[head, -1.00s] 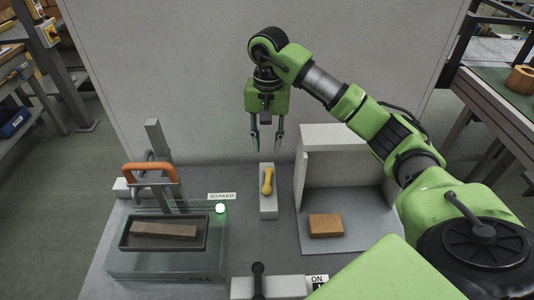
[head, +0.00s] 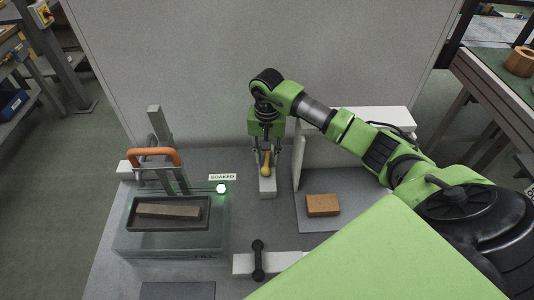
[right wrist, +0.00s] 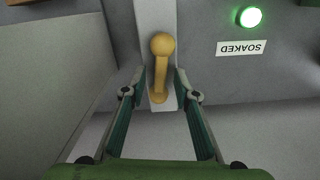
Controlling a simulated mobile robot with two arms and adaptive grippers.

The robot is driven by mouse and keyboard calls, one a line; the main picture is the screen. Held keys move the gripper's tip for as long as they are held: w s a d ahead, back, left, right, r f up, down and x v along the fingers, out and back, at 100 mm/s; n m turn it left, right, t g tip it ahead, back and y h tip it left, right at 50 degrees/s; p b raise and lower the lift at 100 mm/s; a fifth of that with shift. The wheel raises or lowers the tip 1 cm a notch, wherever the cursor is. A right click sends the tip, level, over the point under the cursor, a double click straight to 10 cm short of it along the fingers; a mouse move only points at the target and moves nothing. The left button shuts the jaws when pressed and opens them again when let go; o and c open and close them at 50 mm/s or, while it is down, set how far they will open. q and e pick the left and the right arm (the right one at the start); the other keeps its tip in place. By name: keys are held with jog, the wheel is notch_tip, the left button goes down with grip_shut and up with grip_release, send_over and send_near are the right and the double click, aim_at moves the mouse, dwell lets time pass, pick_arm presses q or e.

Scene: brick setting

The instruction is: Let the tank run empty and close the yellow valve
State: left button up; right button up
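The yellow valve (head: 266,164) is a knobbed handle on a narrow light block at the back middle of the bench. It also shows in the right wrist view (right wrist: 161,62), its handle lying along the block. My right gripper (head: 265,170) is open and points down at the valve. In the right wrist view its fingertips (right wrist: 160,82) stand on either side of the handle with gaps. The clear tank (head: 165,246) is at the left, with a dark tray (head: 140,227) holding a grey-brown brick (head: 168,211). The water level cannot be told. My left gripper is out of view.
A green lamp (head: 221,188) glows by a SOAKED label (head: 222,177). An orange handle (head: 154,157) rises behind the tray. A black lever (head: 258,260) sits on a white block in front. An orange brick (head: 322,205) lies in a grey open-fronted stand (head: 350,220) at right.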

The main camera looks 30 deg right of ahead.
jog(key=shift+f, duration=0.15)
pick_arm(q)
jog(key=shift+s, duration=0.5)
pick_arm(e)
grip_shut()
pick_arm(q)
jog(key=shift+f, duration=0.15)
